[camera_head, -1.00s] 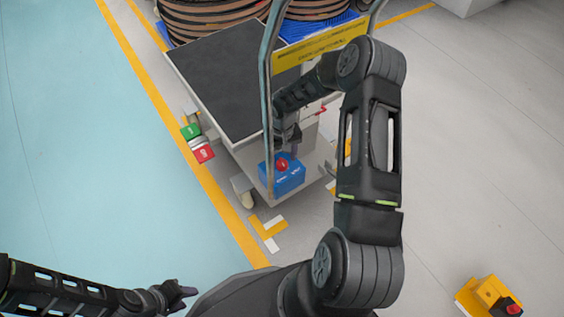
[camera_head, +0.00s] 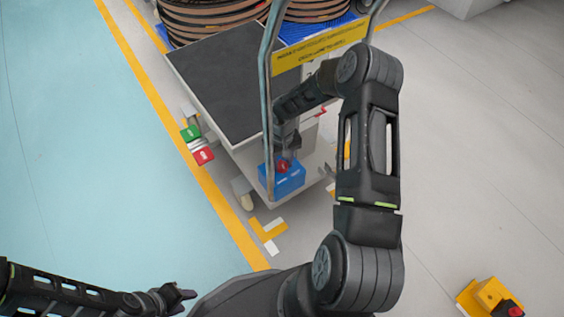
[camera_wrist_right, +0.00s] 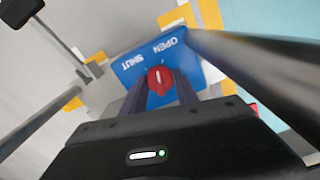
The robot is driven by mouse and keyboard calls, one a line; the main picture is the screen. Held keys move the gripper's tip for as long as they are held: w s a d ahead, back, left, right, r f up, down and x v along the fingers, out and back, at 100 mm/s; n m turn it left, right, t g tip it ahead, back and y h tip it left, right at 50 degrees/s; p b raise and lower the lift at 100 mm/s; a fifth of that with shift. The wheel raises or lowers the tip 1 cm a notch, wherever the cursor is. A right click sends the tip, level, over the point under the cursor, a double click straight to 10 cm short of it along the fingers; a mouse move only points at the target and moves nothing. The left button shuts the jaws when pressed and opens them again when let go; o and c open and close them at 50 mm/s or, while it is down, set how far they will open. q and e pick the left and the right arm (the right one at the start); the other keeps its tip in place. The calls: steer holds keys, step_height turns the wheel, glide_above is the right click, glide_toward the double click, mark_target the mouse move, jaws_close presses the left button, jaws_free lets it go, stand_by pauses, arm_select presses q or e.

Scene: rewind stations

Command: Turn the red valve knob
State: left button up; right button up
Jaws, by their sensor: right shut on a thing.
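The red valve knob (camera_head: 283,167) sits on a blue box (camera_head: 291,184) at the near end of the cart. In the right wrist view the knob (camera_wrist_right: 160,79) has a white mark, and the blue panel (camera_wrist_right: 195,72) reads OPEN and SHUT. My right gripper (camera_head: 288,158) reaches down to the knob; its two fingers (camera_wrist_right: 161,91) stand on either side of it, shut on it. The fingers hide part of the knob in the head view. My left gripper (camera_head: 181,293) is at the bottom left, far from the knob, its fingertips apart and empty.
The cart's pale metal handle post (camera_head: 267,110) rises right beside my right gripper. A yellow sign (camera_head: 320,46) hangs on the handle. Green (camera_head: 190,133) and red (camera_head: 204,156) pedals stick out at the left. A yellow box (camera_head: 484,296) with a red button stands at bottom right.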

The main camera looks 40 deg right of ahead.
mark_target(283, 164)
jaws_close()
steer(key=shift+f+m+b, duration=0.1)
steer(key=shift+m+b, duration=0.4)
steer(key=shift+m, duration=1)
steer(key=o, duration=1)
jaws_free()
steer(key=shift+c, duration=0.2)
step_height(283, 164, up, 8)
steer(key=shift+p, duration=1.15)
